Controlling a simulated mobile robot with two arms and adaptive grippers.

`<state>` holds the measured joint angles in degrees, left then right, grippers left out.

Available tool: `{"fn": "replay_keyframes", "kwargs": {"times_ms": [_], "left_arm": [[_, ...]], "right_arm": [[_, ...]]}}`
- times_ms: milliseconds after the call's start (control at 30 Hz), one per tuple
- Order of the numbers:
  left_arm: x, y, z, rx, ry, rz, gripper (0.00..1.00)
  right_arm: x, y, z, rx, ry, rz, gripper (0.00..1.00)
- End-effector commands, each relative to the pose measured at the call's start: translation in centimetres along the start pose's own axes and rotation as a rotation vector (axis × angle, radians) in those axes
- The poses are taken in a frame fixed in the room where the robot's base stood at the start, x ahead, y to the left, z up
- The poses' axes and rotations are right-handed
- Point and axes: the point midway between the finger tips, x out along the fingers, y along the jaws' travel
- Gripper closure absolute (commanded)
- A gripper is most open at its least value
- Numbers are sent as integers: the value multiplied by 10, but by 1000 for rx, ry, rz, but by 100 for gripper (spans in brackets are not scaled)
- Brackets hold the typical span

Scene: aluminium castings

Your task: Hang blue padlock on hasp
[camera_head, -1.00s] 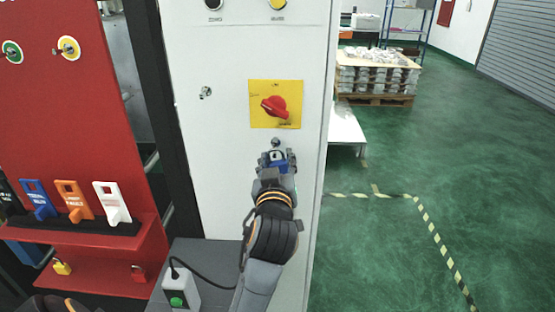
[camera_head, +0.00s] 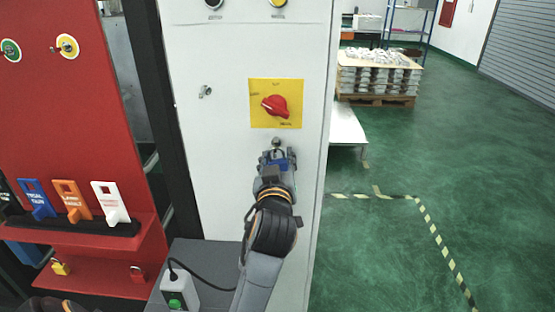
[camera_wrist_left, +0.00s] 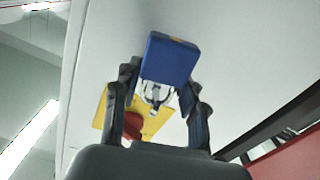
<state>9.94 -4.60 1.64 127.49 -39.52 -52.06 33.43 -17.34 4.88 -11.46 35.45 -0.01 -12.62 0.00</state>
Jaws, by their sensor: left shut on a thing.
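My left gripper (camera_head: 277,160) is in front of the grey cabinet, just below the yellow switch plate (camera_head: 257,115) with its red knob (camera_head: 275,105). It is shut on the blue padlock (camera_head: 283,164), whose body also shows in the left wrist view (camera_wrist_left: 170,60). The metal shackle (camera_wrist_left: 147,89) shows between the fingers. A small round metal piece, apparently the hasp (camera_head: 277,143), sits right at the fingertips under the plate. I cannot tell whether the shackle is around it or only beside it.
A red board (camera_head: 90,110) at left carries hanging tags and a shelf with a yellow padlock (camera_head: 61,268) and a red padlock (camera_head: 138,273). A grey box with a green button (camera_head: 178,298) and cable is low beside my arm. Open green floor lies right.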

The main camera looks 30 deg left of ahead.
Motion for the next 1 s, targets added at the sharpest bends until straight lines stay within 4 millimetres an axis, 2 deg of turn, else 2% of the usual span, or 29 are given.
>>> {"fn": "replay_keyframes", "kwargs": {"times_ms": [233,267,367,733,867,1000], "left_arm": [[0,0,-1,0,1,1,93],[0,0,-1,0,1,1,52],[0,0,0,0,1,1,32],[0,1,-3,-2,1,0,32],[0,4,-20,-5,4,1,32],[0,11,-48,-6,7,2,32]], "right_arm": [[0,-1,-2,1,3,-1,65],[0,-1,-2,1,3,-1,65],[0,-2,-3,1,3,-2,65],[0,-4,-6,3,8,-5,65],[0,-4,-5,2,7,-5,65],[0,-4,-4,2,6,-4,65]]}}
